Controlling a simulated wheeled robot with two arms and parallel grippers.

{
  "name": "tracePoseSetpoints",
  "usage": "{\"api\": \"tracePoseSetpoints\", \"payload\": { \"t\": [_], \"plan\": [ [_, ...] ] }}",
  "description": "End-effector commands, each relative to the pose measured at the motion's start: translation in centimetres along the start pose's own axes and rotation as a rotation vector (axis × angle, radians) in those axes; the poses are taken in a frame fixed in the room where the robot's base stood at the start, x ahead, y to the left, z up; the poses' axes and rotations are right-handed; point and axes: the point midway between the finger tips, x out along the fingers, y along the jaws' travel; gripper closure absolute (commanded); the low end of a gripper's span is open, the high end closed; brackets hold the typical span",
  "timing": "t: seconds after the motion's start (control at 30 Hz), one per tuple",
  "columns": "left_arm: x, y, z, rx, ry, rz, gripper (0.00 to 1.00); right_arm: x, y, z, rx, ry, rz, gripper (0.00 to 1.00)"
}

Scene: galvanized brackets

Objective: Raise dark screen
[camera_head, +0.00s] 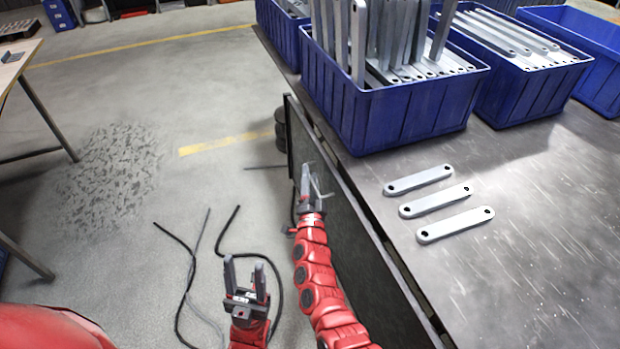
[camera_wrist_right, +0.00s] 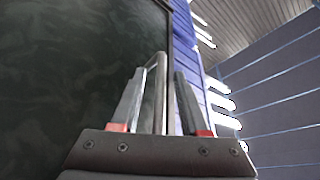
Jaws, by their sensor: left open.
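The dark screen (camera_head: 350,235) is a flat dark panel standing upright along the near left side of the workbench; it fills the left of the right wrist view (camera_wrist_right: 70,70). A light metal bar handle (camera_wrist_right: 160,85) stands at its edge in that view. My right gripper (camera_head: 311,175) is at the panel's face. Its fingers (camera_wrist_right: 160,78) are apart, with the bar between them and small gaps showing on both sides. My left gripper (camera_head: 246,268) is open and empty, low over the floor to the left of the panel.
The workbench (camera_head: 540,220) carries several flat galvanized brackets (camera_head: 455,224) and blue crates (camera_head: 405,118) full of metal bars. Dark cables (camera_head: 185,290) lie on the floor by my left gripper. A wooden table (camera_head: 14,68) stands far left; the floor between is mostly clear.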

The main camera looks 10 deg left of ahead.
Motion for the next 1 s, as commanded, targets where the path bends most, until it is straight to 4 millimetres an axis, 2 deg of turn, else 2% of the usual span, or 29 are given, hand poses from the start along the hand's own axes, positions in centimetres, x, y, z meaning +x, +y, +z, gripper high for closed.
{"api": "tracePoseSetpoints", "payload": {
  "t": [0.03,0.23,1.0],
  "plan": [
    [0.00,0.00,0.00,0.000,0.000,0.000,0.50,-0.01,0.00,0.01,0.000,0.000,0.000,0.64],
    [0.00,0.00,0.00,0.000,0.000,0.000,0.50,-0.01,-0.01,0.02,0.000,0.000,0.000,1.00],
    [-0.01,0.00,0.01,0.000,0.000,0.000,0.50,-0.04,0.02,0.06,0.000,-0.001,0.001,1.00]
  ]
}}
